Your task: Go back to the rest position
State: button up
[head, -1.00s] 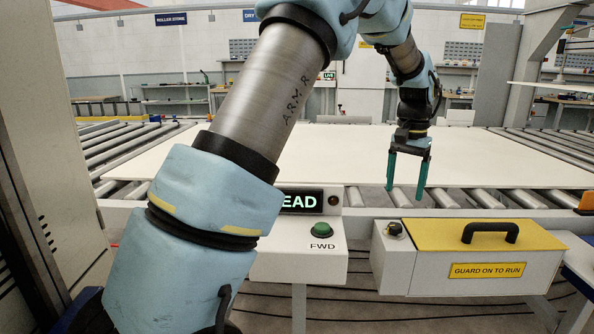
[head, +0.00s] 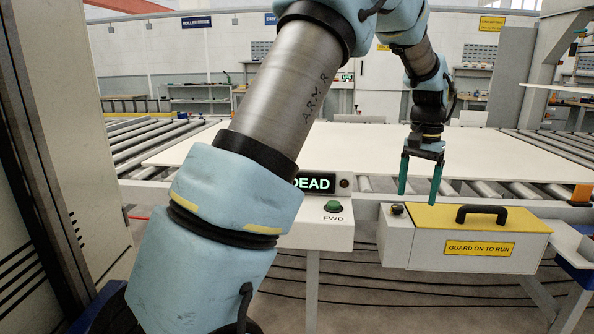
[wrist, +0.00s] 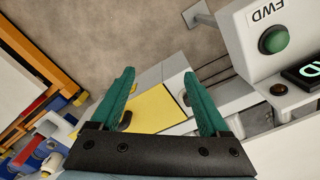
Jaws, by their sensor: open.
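My gripper (head: 419,194) hangs in front of the roller conveyor in the head view, its two green fingers pointing down and spread apart with nothing between them. It is above and slightly left of the yellow-topped guard box (head: 470,218), apart from it as far as I can tell. In the wrist view the open fingers (wrist: 160,92) frame part of the yellow lid (wrist: 152,110). My arm crosses the middle of the head view and hides part of the control panel (head: 318,236).
The panel has a green FWD button (head: 333,206) and a lit display (head: 312,183) whose visible part reads DEAD. A large pale sheet (head: 350,150) lies on the rollers (head: 150,148) behind. An orange block (head: 581,194) stands at the right edge. Floor shows below the guard box.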

jog(key=s+a+n+p, duration=0.2)
jog(key=a+n+p, duration=0.15)
jog(key=a, duration=1.65)
jog(key=s+a+n+p, duration=0.1)
jog(key=s+a+n, duration=0.1)
jog(key=s+a, duration=0.3)
jog(key=s+a+n+t+p, duration=0.1)
jog(key=s+a+n, duration=0.1)
jog(key=s+a, duration=0.3)
jog(key=a, duration=0.4)
jog(key=shift+s+a+f+t, duration=0.2)
jog(key=shift+a+t, duration=0.1)
jog(key=shift+a, duration=0.1)
jog(key=shift+c, duration=0.2)
